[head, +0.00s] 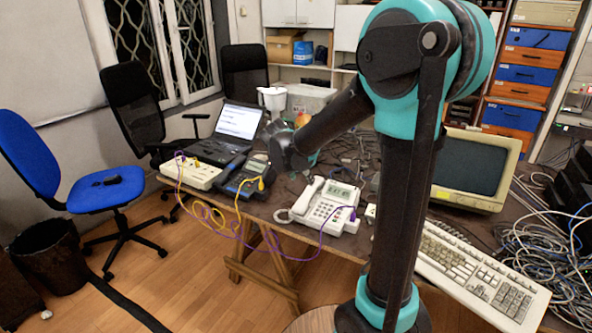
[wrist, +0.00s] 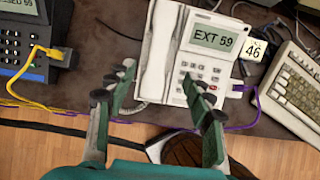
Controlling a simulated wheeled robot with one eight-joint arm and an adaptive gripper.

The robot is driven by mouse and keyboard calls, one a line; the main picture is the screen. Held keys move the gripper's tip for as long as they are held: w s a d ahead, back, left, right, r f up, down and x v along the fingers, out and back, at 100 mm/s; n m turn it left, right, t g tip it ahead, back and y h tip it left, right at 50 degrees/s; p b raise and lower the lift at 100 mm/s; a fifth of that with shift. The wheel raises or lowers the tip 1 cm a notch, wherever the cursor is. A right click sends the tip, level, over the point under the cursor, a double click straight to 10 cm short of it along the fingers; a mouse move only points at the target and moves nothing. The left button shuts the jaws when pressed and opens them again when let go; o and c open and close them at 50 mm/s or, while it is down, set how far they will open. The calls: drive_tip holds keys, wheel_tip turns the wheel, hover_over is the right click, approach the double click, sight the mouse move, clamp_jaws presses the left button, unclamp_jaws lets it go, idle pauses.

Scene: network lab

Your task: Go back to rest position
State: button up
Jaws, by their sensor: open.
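My gripper (wrist: 162,82) is open and empty in the wrist view, its two fingers apart above the front part of the white desk phone (wrist: 203,55). The phone's screen reads EXT 59, and a purple cable (wrist: 243,127) is plugged into its right side. In the head view the white phone (head: 325,205) stands at the table's front edge. My arm folds down toward the table there, and the fingers are hard to make out. A dark phone (head: 243,177) stands left of the white one, with a yellow cable (wrist: 22,80) plugged into its side.
A laptop (head: 236,125) and a cream socket box (head: 190,170) stand on the left of the table. A keyboard (head: 480,270), a monitor (head: 470,168) and tangled cables (head: 550,225) fill the right. Chairs and a bin stand left.

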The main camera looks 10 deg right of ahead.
drive_tip(key=s+d+f+m+y, duration=0.2)
drive_tip(key=s+d+f+m, duration=0.2)
drive_tip(key=s+m, duration=0.8)
drive_tip(key=s+d+f+m+g+y, duration=0.1)
drive_tip(key=s+f+m, duration=0.5)
drive_tip(key=s+m, duration=0.7)
drive_tip(key=d+m+y, duration=0.1)
drive_tip(key=d+m, duration=0.1)
drive_tip(key=m, duration=0.1)
drive_tip(key=shift+d+m, duration=0.3)
drive_tip(key=shift+d, duration=0.1)
